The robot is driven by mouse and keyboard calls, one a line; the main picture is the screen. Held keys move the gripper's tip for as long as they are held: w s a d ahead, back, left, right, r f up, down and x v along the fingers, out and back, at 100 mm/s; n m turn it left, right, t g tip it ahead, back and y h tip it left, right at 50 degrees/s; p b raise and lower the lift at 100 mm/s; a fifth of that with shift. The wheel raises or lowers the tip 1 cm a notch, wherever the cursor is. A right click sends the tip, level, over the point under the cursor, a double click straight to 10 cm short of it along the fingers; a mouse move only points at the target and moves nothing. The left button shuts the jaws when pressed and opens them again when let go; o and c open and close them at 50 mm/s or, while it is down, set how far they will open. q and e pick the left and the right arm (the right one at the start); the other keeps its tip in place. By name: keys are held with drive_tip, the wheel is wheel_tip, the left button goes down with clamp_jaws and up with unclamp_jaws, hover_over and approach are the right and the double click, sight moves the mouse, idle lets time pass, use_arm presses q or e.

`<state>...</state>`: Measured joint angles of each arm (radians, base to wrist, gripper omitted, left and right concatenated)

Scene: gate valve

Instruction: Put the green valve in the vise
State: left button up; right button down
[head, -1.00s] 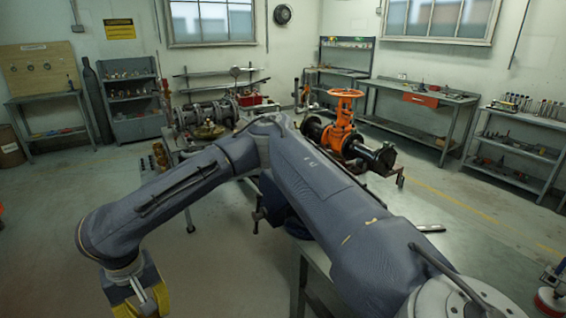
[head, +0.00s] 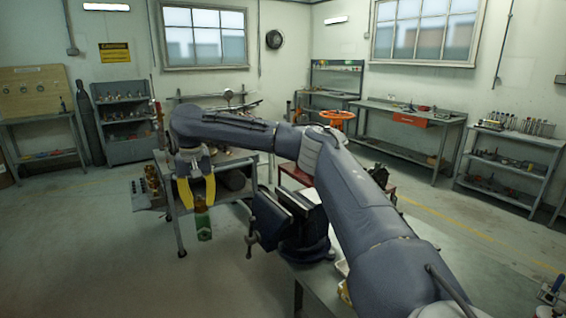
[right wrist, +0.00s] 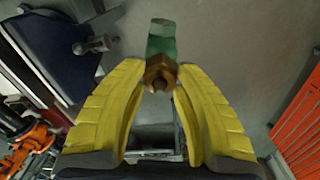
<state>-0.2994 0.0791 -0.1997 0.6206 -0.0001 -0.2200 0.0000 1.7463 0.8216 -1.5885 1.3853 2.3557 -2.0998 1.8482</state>
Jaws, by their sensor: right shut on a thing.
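My right gripper (head: 198,188) has yellow fingers and is shut on the green valve (head: 203,227), which hangs below the fingertips, above the floor. In the right wrist view, the brass end of the green valve (right wrist: 161,46) sits between the fingertips of the right gripper (right wrist: 160,80). The blue vise (head: 272,220) is on the near bench, right of the valve and apart from it. Part of the vise (right wrist: 48,42) shows at upper left in the right wrist view. My forearm hides some of the area behind it. My left gripper is not in view.
A cart (head: 180,210) with metal parts stands behind the gripper. An orange handwheel (head: 335,118) shows behind my arm. The near bench (head: 312,285) carries the vise. Floor left of the vise is open. Shelves and benches line the walls.

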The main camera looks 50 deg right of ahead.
drive_tip(key=s+d+r+n, duration=0.1)
drive_tip(key=s+d+r, duration=0.1)
drive_tip(key=d, duration=0.7)
drive_tip(key=s+d+r+n, duration=0.1)
drive_tip(key=s+d, duration=0.2)
drive_tip(key=d, duration=0.6)
drive_tip(key=s+d+r+n, duration=0.1)
drive_tip(key=s+d+r, duration=0.1)
drive_tip(key=d, duration=0.8)
drive_tip(key=shift+s+r, duration=0.3)
drive_tip(key=shift+s, duration=0.15)
drive_tip(key=shift+f, duration=0.1)
wheel_tip(320, 180, down, 9)
drive_tip(key=shift+f, duration=0.2)
idle(0.5)
drive_tip(key=c, duration=1)
unclamp_jaws()
drive_tip(key=shift+o, duration=0.2)
